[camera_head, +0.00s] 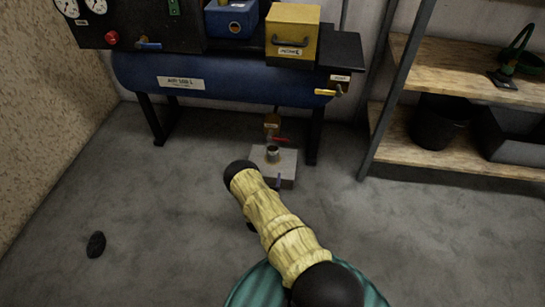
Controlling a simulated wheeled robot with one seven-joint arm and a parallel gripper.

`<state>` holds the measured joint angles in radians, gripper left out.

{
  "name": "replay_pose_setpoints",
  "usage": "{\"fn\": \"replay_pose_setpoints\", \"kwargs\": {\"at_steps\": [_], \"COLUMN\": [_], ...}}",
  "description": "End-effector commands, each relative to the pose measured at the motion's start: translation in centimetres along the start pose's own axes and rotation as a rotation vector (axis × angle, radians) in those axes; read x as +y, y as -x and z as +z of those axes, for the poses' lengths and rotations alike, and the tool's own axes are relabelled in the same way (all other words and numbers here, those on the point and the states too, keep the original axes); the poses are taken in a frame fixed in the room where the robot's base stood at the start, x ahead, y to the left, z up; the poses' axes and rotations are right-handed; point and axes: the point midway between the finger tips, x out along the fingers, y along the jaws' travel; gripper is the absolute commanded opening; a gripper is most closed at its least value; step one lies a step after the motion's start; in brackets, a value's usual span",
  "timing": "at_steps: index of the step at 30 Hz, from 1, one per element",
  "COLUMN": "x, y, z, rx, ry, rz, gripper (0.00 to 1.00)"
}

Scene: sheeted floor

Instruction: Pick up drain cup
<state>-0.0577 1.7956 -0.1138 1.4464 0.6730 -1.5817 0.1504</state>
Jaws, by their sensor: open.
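A small metal cup-like piece (272,153), which looks like the drain cup, stands upright on a pale grey block (289,165) on the floor under the blue tank. A drain valve with a red handle (275,139) is close above and behind it. My arm, in a yellow ribbed sleeve with black joints, reaches up from the bottom of the view. Its black far joint appears just left of and below the block.
The blue tank (230,85) stands on dark legs behind the block, with a yellow box (292,30) on top. Wooden shelves (440,152) stand right. A small dark object (96,244) lies on the left floor. Floor on both sides is mostly clear.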

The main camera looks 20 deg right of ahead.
Motion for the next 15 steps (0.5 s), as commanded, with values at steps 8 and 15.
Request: {"fn": "replay_pose_setpoints", "kwargs": {"at_steps": [8, 15], "x": [0.0, 0.0], "y": [-4.8, -7.5], "z": [0.4, 0.2], "rx": [0.003, 0.001], "ry": [-0.001, 0.000], "rz": [0.001, 0.000], "gripper": [0.76, 0.76]}}
